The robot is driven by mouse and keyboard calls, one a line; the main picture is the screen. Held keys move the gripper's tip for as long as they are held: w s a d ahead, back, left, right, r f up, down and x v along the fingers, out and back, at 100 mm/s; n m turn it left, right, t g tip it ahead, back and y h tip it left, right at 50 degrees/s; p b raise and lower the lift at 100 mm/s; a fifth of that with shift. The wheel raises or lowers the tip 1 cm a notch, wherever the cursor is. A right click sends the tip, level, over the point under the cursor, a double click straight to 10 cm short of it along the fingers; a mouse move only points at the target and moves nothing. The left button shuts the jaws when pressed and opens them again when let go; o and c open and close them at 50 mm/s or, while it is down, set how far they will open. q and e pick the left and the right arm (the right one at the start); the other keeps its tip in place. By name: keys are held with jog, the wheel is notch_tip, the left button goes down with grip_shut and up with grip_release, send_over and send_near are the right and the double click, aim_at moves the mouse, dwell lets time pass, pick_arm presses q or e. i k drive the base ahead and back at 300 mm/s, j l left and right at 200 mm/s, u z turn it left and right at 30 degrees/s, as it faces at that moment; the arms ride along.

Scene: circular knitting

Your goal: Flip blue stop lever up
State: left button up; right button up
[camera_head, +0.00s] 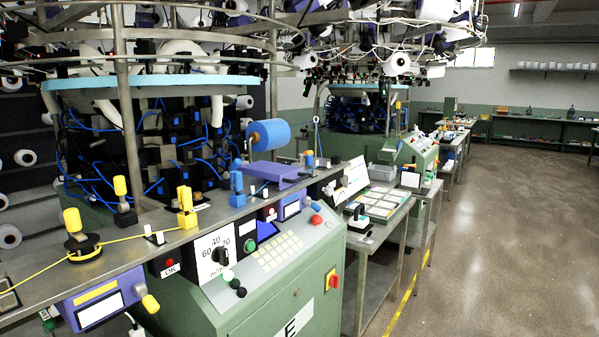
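A small blue knob (316,207), which looks like the tip of the blue stop lever, sits at the right end of a small purple unit (292,206) on the machine's front rail. Its arm is too small to make out, so I cannot tell its tilt clearly. A blue upright guide (237,184) stands on the rail to its left. Neither of my grippers shows in the head view.
A green control panel (275,255) with dial, keys and a red button (316,220) lies below the rail. A yellow-tipped lever (150,303) juts from another purple unit (97,300). Floor at right is clear.

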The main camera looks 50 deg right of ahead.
aim_at(236, 163)
jog(key=z, duration=1.3)
jog(key=k+j+z, duration=0.1)
jog(key=j, duration=0.15)
